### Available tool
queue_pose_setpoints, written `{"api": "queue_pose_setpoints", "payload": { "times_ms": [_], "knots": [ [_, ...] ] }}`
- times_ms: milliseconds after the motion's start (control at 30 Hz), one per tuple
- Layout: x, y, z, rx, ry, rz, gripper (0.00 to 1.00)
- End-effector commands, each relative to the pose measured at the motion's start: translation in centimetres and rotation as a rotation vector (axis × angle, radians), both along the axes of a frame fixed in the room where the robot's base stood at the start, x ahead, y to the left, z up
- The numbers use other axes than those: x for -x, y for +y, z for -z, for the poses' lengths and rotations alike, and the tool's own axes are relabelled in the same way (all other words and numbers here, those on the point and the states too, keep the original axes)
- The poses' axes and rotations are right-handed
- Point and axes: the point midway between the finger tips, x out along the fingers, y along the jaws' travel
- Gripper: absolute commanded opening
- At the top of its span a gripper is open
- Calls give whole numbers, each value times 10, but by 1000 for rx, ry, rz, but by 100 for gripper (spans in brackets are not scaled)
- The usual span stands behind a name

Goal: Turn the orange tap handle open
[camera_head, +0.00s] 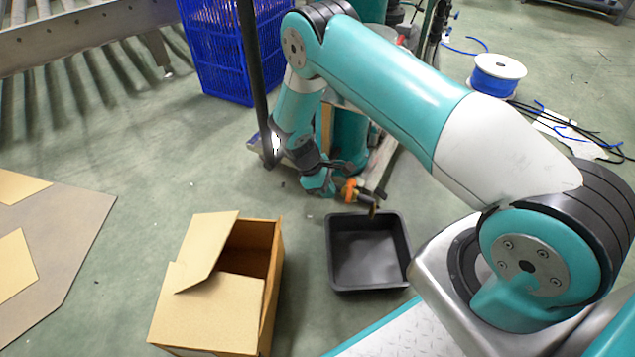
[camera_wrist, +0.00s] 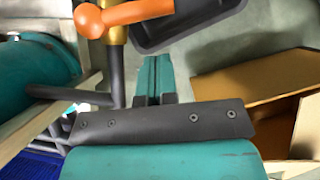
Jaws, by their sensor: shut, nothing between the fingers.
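The orange tap handle (camera_wrist: 125,15) is at the top left of the wrist view, its bar running left to right over a brass valve body (camera_wrist: 115,52). A dark pipe runs down from the valve and bends left. My gripper (camera_wrist: 155,58) is shut and empty, its teal fingers just right of the valve and below the handle's right end in the picture, with a visible gap to the handle. In the head view the orange handle (camera_head: 350,189) is small, right beside my gripper (camera_head: 325,189), whose fingertips are hard to make out there.
A black tray (camera_head: 331,255) lies on the floor beneath the tap. An open cardboard box (camera_head: 215,308) stands left of it. A blue crate (camera_head: 220,50), a dark upright post (camera_head: 254,75) and a cable spool (camera_head: 497,75) are farther back.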

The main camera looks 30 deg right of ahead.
Motion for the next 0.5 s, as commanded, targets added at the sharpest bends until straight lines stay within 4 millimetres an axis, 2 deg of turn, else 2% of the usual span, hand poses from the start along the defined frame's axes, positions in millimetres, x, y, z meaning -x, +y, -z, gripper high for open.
{"api": "queue_pose_setpoints", "payload": {
  "times_ms": [200,500],
  "knots": [
    [15,-18,-7,0,-4,2,0],
    [18,-22,-9,0,-4,2,0]
  ]
}}
